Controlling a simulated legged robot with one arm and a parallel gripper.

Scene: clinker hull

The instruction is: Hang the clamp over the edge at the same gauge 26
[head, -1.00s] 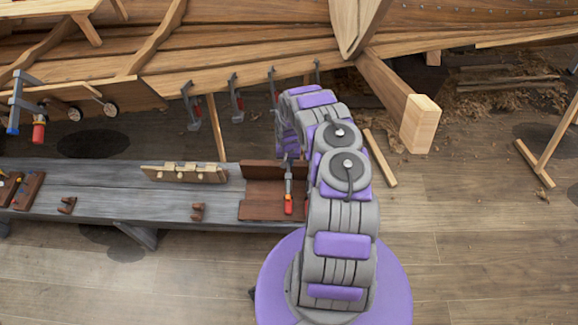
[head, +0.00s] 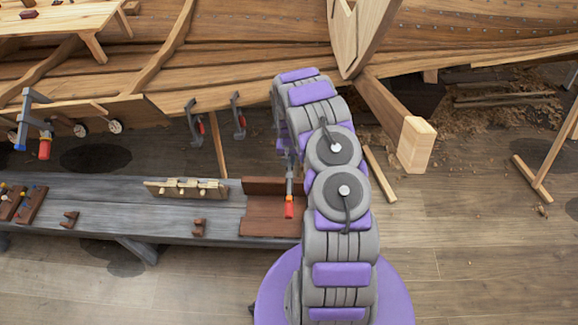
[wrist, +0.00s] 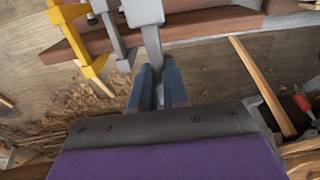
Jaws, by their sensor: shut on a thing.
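My gripper (wrist: 158,92) is shut on the grey bar of a clamp (wrist: 152,45), its wider grey head at the top of the wrist view. That clamp is in front of a brown plank edge (wrist: 205,27); whether it touches or hooks the edge I cannot tell. A grey clamp (wrist: 113,30) and a yellow clamp (wrist: 78,38) are just left of it. Two grey clamps (head: 194,120) (head: 239,115) hang along the hull's lower plank edge (head: 215,83). I can read no gauge marks.
A grey bench (head: 120,215) bears a brown tray (head: 262,222), with a red-handled clamp (head: 289,205) at it, and a pale slotted block (head: 187,188). A larger clamp (head: 25,115) is at left. A timber prop (head: 415,145) stands right.

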